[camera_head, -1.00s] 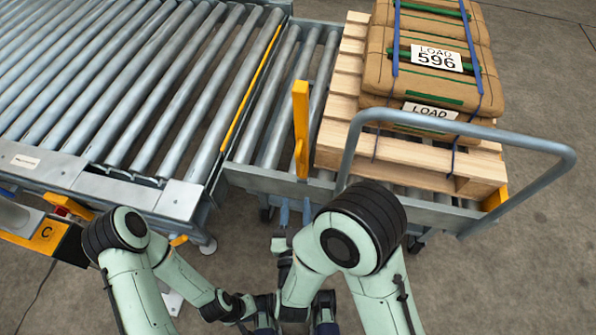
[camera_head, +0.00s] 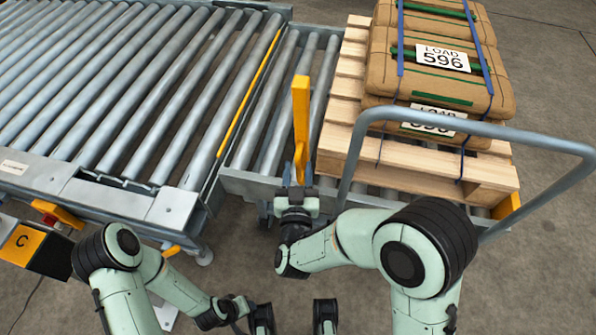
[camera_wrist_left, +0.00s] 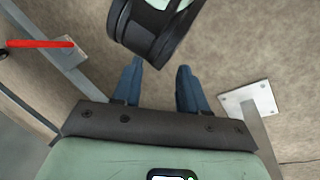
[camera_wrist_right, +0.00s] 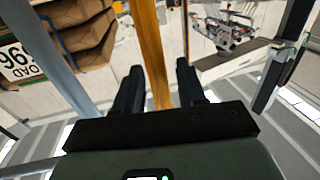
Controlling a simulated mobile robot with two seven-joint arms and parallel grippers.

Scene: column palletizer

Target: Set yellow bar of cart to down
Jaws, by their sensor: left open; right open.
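The yellow bar (camera_head: 300,115) stands upright at the near edge of the cart (camera_head: 262,185), between the cart's rollers and the pallet. My right gripper (camera_head: 298,172) is open at the bar's lower part. In the right wrist view the yellow bar (camera_wrist_right: 150,50) runs up between the two spread fingers (camera_wrist_right: 157,85), with gaps on both sides. I cannot tell how deep between the fingers it sits. My left gripper (camera_wrist_left: 158,75) is open and empty above the floor in the left wrist view.
A wooden pallet (camera_head: 425,165) with strapped brown load sacks (camera_head: 440,45) sits on the cart's right. The grey cart handle (camera_head: 480,128) arches over the near side, close to my right arm. A roller conveyor (camera_head: 130,90) adjoins at left. Bare floor (camera_head: 550,280) lies at the right.

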